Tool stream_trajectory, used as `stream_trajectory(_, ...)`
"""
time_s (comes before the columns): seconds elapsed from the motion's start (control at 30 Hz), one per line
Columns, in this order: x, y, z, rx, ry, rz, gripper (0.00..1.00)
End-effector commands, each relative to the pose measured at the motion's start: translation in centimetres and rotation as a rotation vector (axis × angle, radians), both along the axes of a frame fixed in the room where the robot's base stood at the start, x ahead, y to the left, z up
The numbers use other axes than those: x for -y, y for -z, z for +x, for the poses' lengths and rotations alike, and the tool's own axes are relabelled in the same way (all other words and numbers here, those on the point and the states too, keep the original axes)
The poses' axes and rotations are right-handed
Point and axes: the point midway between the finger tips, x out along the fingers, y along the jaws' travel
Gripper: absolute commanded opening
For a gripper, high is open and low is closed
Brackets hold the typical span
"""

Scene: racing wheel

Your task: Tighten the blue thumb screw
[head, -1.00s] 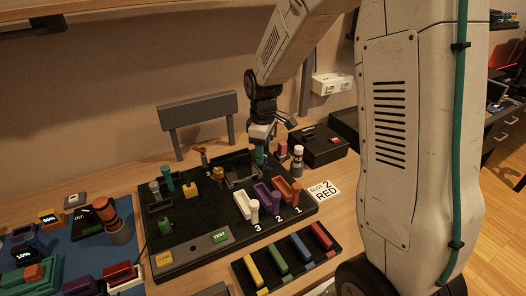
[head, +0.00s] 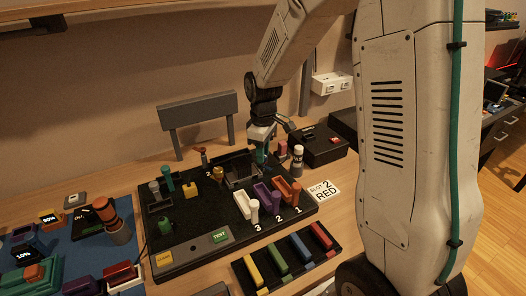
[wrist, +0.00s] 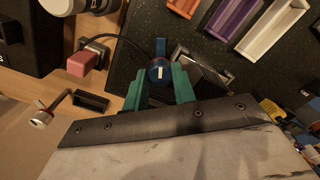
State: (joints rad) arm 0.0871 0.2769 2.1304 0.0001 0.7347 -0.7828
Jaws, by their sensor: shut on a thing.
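The blue thumb screw (wrist: 160,70) shows in the wrist view as a round blue head with a short white mark, close to upright in the picture. My gripper (wrist: 160,82) has its two teal fingers on either side of the head, shut on it. In the head view my gripper (head: 262,157) points down at the back right of the black board (head: 215,235). The screw itself is hidden there by the fingers.
Orange, purple and white holders (head: 287,190) stand just in front of my gripper. A white-and-dark cylinder (head: 297,160) and a black box (head: 318,145) stand to its right. A dark cable (wrist: 110,37) runs near the screw in the wrist view.

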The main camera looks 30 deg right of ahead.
Motion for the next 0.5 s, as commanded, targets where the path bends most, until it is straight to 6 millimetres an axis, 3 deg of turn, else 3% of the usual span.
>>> stream_trajectory(0.5, -0.02, -0.07, 0.02, 0.001, 0.446, 0.000, 0.04)
